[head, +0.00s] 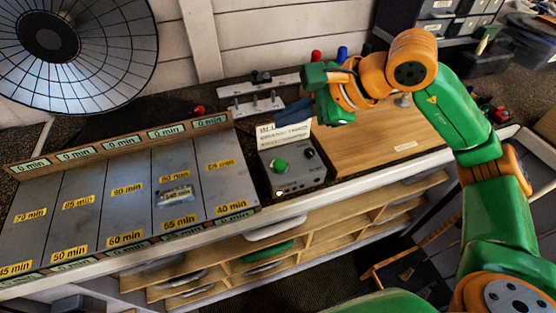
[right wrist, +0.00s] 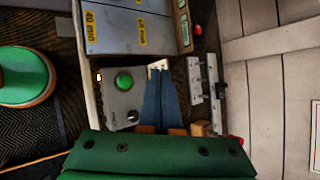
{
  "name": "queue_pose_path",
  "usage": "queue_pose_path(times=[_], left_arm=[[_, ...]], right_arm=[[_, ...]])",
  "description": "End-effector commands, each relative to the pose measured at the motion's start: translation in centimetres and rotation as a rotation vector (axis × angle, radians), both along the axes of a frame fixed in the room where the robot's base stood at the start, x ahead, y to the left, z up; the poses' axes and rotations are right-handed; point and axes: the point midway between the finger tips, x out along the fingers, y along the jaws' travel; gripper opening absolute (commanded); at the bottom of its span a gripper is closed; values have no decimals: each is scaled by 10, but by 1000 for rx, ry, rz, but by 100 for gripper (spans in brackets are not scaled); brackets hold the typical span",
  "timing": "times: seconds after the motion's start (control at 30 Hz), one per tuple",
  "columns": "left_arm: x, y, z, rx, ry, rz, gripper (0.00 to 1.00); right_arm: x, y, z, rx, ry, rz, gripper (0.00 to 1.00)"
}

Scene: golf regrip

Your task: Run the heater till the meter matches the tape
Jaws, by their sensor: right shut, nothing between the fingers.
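A grey control box (head: 297,180) with a green button (head: 280,166) and a black knob (head: 310,153) stands on the bench; the wrist view shows the box too (right wrist: 112,104). Left of it, grey panels (head: 85,220) carry yellow tapes marked in minutes, such as 40 min (head: 232,208). Green meter strips (head: 121,142) along the back rail read 0 min; the front strips are too small to read. My right gripper (head: 280,118) is shut and empty, above and behind the box; its blue fingers (right wrist: 158,98) show beside the box in the wrist view. My left gripper is out of view.
A printed card (head: 283,133) stands behind the box. A small metal piece (head: 175,194) lies on one panel. A metal rack (head: 250,108) and red and blue items (head: 342,53) are behind. A wooden board (head: 385,145) lies clear at right; a round reflector (head: 75,45) hangs upper left.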

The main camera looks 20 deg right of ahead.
Motion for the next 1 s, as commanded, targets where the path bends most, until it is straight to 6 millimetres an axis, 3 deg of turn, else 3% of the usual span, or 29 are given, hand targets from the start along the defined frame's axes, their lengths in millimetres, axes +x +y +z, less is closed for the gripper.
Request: queue_pose_path(times=[0.27, 0.8, 1.0], left_arm=[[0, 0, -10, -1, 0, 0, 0], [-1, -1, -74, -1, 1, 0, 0], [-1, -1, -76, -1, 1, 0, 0]], right_arm=[[0, 1, -13, 2, 2, 1, 0], [0, 1, -88, 3, 1, 1, 0], [0, 1, -89, 4, 1, 2, 0]])
